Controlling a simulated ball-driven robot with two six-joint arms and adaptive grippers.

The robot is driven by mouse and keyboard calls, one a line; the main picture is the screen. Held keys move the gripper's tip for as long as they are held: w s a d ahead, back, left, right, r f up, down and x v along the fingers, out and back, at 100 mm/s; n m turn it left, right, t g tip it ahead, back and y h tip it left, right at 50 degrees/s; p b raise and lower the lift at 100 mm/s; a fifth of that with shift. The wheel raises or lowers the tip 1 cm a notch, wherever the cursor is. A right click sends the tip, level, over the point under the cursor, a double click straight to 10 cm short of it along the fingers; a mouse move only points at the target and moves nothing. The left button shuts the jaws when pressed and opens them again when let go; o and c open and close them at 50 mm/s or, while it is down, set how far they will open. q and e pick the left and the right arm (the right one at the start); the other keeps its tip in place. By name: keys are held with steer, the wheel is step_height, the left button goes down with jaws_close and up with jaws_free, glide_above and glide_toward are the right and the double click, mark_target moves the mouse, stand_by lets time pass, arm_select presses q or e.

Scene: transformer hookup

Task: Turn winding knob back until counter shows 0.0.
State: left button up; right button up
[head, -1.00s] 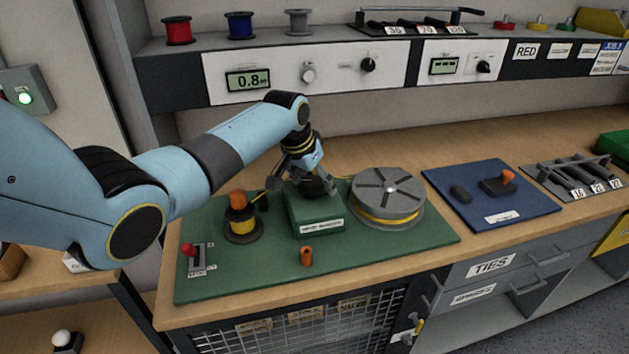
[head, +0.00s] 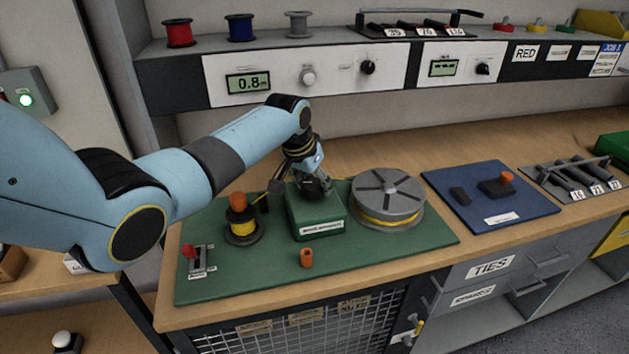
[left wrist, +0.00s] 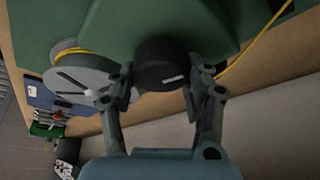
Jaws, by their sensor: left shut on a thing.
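The winding knob (left wrist: 163,62) is a black round knob with a white mark on its face, on top of the green box (head: 318,228). My left gripper (head: 312,183) comes down on it from above. In the left wrist view my left gripper (left wrist: 163,82) has one finger on each side of the knob, shut on it. In the head view the fingers largely hide the knob. The counter (head: 248,83) on the shelf panel reads 0.8. My right gripper is not in view.
A blue mat (head: 520,208) lies to the right. The mat's front is mostly clear.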

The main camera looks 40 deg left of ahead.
arm_select(q)
steer(key=n+y+p, duration=0.1)
steer(key=n+p, duration=0.1)
steer(key=n, duration=0.1)
steer(key=shift+r+n+p, duration=0.1)
steer(key=shift+n+p, duration=0.2)
steer(key=shift+n+y, duration=0.5)
steer(key=shift+n, duration=0.4)
steer(key=shift+n+g+y+p, duration=0.3)
steer(key=shift+n+y, duration=0.1)
steer(key=shift+n, duration=0.6)
steer(key=shift+a+n, duration=0.1)
steer(key=shift+n, duration=0.7)
steer(key=n, duration=0.1)
steer(key=n+g+y+b, duration=0.1)
steer(key=shift+f+n, duration=0.2)
steer(key=shift+n, duration=0.2)
steer(key=n+g+b, duration=0.1)
steer(key=n+b, duration=0.1)
steer(key=n, duration=0.1)
steer(key=shift+g+y, duration=0.3)
steer(key=shift+s+n+g+b, duration=0.15)
steer(key=shift+n+g+b, duration=0.25)
steer(key=shift+n+b, duration=0.7)
steer(key=shift+r+n, duration=0.1)
steer(key=shift+n, duration=0.2)
